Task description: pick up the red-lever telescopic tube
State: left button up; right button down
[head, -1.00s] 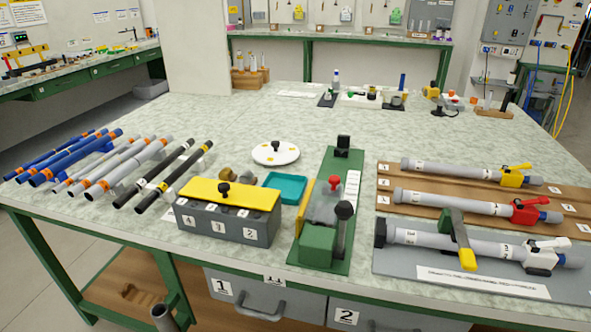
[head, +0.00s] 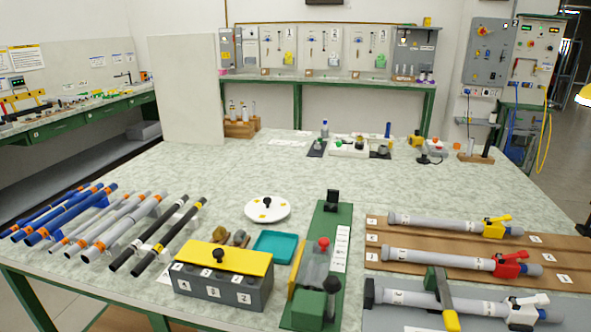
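The red-lever telescopic tube (head: 440,259) is a grey tube lying across a brown board at the right of the table. Neither of my grippers shows in the head view.
A green fixture (head: 319,265) and a grey box with a yellow lid (head: 222,289) stand left of the tubes. A green handle with a yellow end (head: 441,296) stands over the white-lever tube. Blue, grey and black rods (head: 158,234) lie at left. The table middle is clear.

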aim_at(510, 268)
jog(key=z, duration=1.3)
jog(key=i+l+z, duration=0.2)
jog(key=l, duration=0.2)
jog(key=k, duration=0.05)
